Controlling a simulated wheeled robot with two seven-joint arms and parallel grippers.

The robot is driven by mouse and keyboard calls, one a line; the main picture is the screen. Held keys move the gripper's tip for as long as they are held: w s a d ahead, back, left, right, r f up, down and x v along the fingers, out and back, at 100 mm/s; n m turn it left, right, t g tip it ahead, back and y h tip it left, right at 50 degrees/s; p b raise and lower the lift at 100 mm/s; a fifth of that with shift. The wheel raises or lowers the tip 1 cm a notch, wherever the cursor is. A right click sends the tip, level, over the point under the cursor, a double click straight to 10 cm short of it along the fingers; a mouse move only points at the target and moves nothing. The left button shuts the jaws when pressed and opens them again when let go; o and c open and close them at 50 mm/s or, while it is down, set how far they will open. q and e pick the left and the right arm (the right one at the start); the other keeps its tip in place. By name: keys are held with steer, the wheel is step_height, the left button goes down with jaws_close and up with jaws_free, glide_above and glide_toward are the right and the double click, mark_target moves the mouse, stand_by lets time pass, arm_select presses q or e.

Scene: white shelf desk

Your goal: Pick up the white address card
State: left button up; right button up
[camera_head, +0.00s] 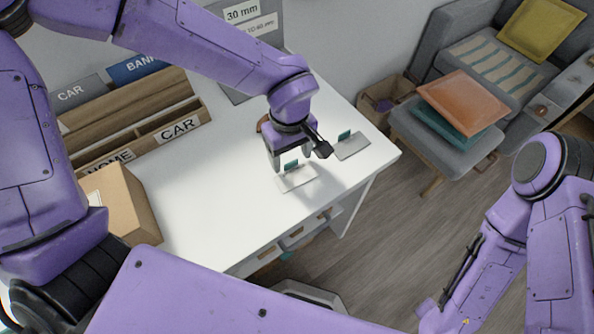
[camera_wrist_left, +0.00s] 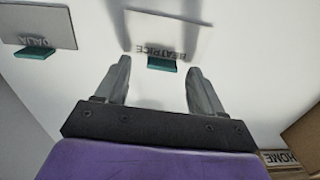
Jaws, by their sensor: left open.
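The white address card (camera_head: 298,180) lies on the white desk near its front edge, with a small teal tab on it. In the left wrist view the white card (camera_wrist_left: 170,28) shows the name BEATRICE and the teal tab. My left gripper (camera_head: 288,166) is above this card and partly covers it.
A grey card (camera_head: 352,146) with a teal tab lies to the right; it reads DALIA in the left wrist view (camera_wrist_left: 38,22). A wooden sorter (camera_head: 150,132) labelled HOME and CAR and a cardboard box (camera_head: 128,205) stand at left. The front middle of the desk (camera_head: 210,215) is clear.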

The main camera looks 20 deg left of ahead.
arm_select(q)
steer(key=shift+d+f, duration=0.1)
steer(key=shift+f, duration=0.5)
steer(key=shift+s, duration=0.25)
steer(key=shift+c, duration=0.3)
steer(key=c, duration=1.1)
steer(key=shift+o, duration=0.2)
steer(key=shift+r, duration=0.15)
